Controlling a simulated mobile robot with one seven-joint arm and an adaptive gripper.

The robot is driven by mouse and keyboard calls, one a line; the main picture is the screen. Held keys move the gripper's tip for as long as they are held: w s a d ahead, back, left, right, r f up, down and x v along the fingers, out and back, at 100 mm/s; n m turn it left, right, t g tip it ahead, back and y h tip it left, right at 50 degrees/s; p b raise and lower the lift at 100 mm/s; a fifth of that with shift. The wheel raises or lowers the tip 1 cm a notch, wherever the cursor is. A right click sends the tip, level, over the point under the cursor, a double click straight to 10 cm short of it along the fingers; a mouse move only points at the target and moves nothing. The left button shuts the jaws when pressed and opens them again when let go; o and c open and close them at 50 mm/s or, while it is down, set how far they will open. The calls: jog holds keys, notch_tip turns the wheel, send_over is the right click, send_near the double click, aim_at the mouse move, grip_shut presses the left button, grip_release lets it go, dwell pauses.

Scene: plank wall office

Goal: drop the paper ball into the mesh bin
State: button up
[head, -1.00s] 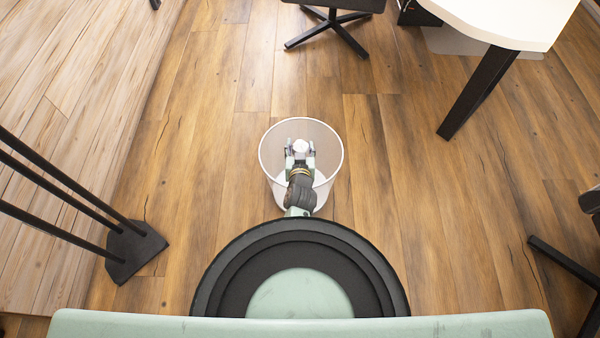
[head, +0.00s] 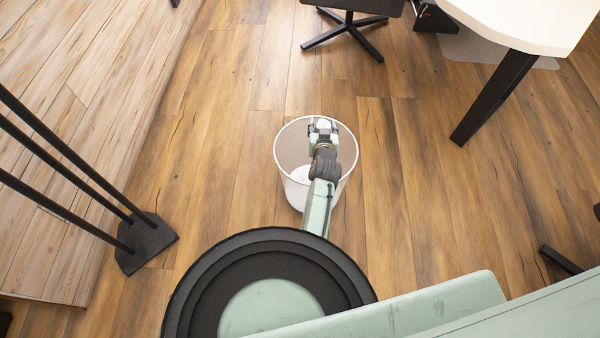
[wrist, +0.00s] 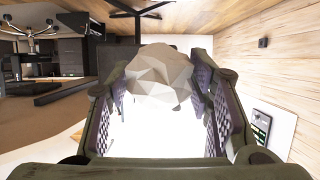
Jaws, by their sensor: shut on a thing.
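The white mesh bin (head: 296,192) stands upright on the wood floor in the middle of the head view, with its round mouth open upward. My gripper (head: 323,127) shows over the right, far part of the bin's mouth. It is shut on the white paper ball (wrist: 160,75), a faceted crumpled lump between the two dark padded fingers in the wrist view. The ball shows only as a small white spot (head: 323,123) in the head view. My arm hides part of the bin's right side. How high the ball is above the rim is hard to tell.
A black stand base with poles (head: 147,240) is at the left. A white table (head: 520,25) with a dark leg (head: 493,98) is at upper right. A chair base (head: 345,32) is at the top. Floor around the bin is clear.

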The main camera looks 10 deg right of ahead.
notch_tip(320, 180, down, 6)
jog(key=b, duration=0.4)
jog(key=shift+b, duration=0.4)
jog(key=shift+d, duration=0.1)
jog(key=o, duration=0.8)
jog(key=v, duration=0.7)
jog(key=shift+s+r, duration=0.15)
jog(key=shift+s, duration=0.1)
